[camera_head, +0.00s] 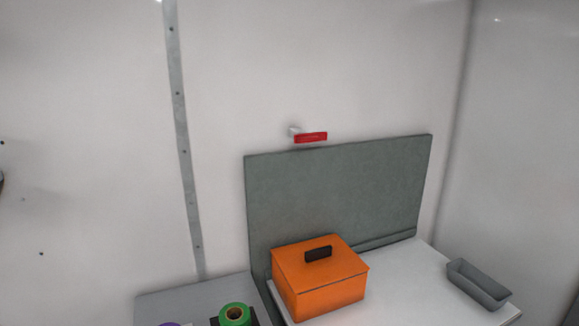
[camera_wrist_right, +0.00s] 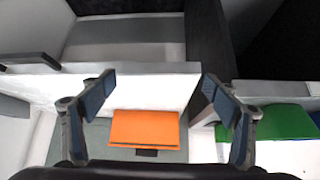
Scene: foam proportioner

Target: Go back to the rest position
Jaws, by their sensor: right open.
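My right gripper (camera_wrist_right: 152,90) shows in the right wrist view with its two fingers spread apart and nothing between them. Beyond the fingers is an orange box (camera_wrist_right: 145,127), apart from them. In the head view the orange box (camera_head: 320,283) with a black handle on its lid (camera_head: 318,254) stands closed on a white worktop (camera_head: 401,277). Neither gripper shows in the head view, and my left gripper is in no view.
A grey panel (camera_head: 340,195) stands behind the box. A red-handled valve (camera_head: 311,137) is on the wall above it. A grey tray (camera_head: 478,284) lies at the worktop's right. A green roll (camera_head: 235,314) sits at the lower left. A green item (camera_wrist_right: 275,122) shows in the wrist view.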

